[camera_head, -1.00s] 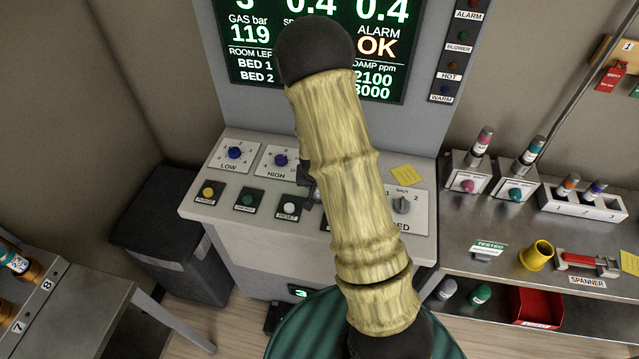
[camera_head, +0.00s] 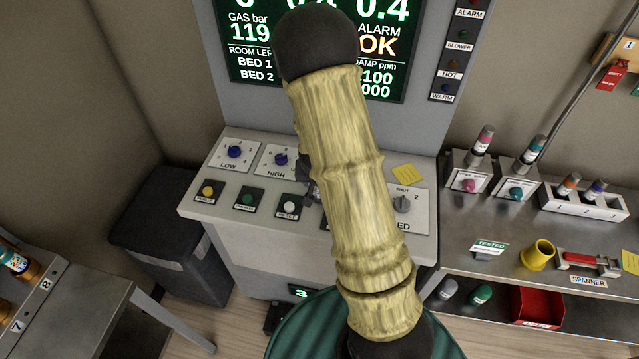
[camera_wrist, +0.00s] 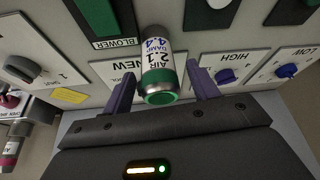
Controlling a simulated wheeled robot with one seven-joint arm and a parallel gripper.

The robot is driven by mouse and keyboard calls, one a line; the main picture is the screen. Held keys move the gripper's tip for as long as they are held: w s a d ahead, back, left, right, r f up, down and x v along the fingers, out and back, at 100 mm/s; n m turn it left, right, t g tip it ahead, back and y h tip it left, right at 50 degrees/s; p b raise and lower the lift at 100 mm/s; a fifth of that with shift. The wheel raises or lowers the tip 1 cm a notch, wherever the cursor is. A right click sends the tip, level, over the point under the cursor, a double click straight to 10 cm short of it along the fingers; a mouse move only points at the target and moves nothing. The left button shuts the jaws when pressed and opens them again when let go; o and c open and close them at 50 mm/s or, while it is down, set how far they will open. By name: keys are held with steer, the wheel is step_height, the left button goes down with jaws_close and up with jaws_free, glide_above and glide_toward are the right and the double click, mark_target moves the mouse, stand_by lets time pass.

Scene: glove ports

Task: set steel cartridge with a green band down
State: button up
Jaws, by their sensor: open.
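The steel cartridge with a green band (camera_wrist: 158,65) shows in the wrist view, between the two purple fingers of my gripper (camera_wrist: 160,74). It has a white label reading AIR 2.1 and DAMP 4.4, and its green ring end faces the wrist camera. The fingers stand open, with a visible gap on each side of the cartridge. The far end of the cartridge is at the panel marked NEW (camera_wrist: 112,70); I cannot tell whether it is seated in it. In the head view my arm hides the cartridge and most of the gripper.
The console has LOW (camera_head: 233,152) and HIGH (camera_head: 280,159) knobs and several push buttons beside my gripper. A steel bench (camera_head: 470,262) at right carries cartridges in holders, a yellow cup (camera_head: 537,254) and a spanner (camera_head: 590,262). A dark bin (camera_head: 170,240) stands at left.

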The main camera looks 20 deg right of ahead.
steer(key=v, duration=0.9)
steer(key=shift+r, duration=0.1)
steer(key=s+a+r+n+y, duration=0.1)
steer(key=s+a+r+n, duration=0.1)
steer(key=s, duration=0.4)
steer(key=s+a+r+n+g+y, duration=0.1)
steer(key=s+a+r+n, duration=0.2)
steer(key=s, duration=0.3)
steer(key=shift+s+a+r+g, duration=0.15)
steer(key=shift+s+a+g, duration=0.1)
steer(key=shift+g, duration=0.05)
